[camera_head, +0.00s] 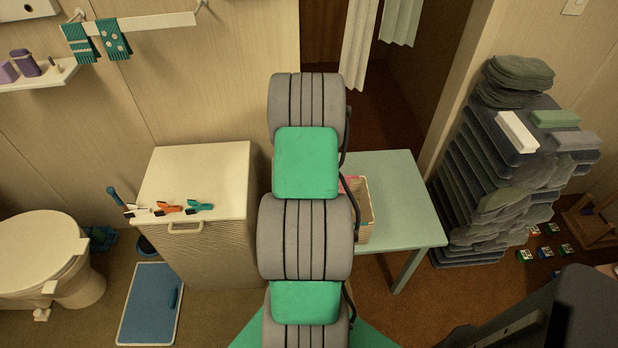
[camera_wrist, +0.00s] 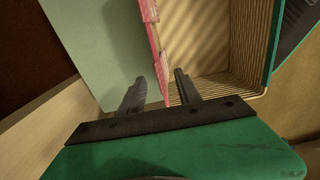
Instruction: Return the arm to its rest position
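My gripper (camera_wrist: 160,77) shows in the wrist view with its two dark fingers spread apart, so it is open. A narrow pink-red edge (camera_wrist: 150,45) runs down between the fingers in the picture; neither finger visibly closes on it. It seems to lie along the side of a ribbed tan basket (camera_wrist: 215,45). In the head view my arm rises through the middle, with grey segments and green joints. It hides my gripper and part of the basket (camera_head: 366,212), which stands on a pale green table (camera_head: 405,200).
A white hamper (camera_head: 195,180) with several coloured clips on its lid stands left of my arm. A toilet (camera_head: 45,250) and blue mat (camera_head: 150,303) are farther left. A tall pile of folded towels (camera_head: 490,170) stands right of the table. A doorway is behind.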

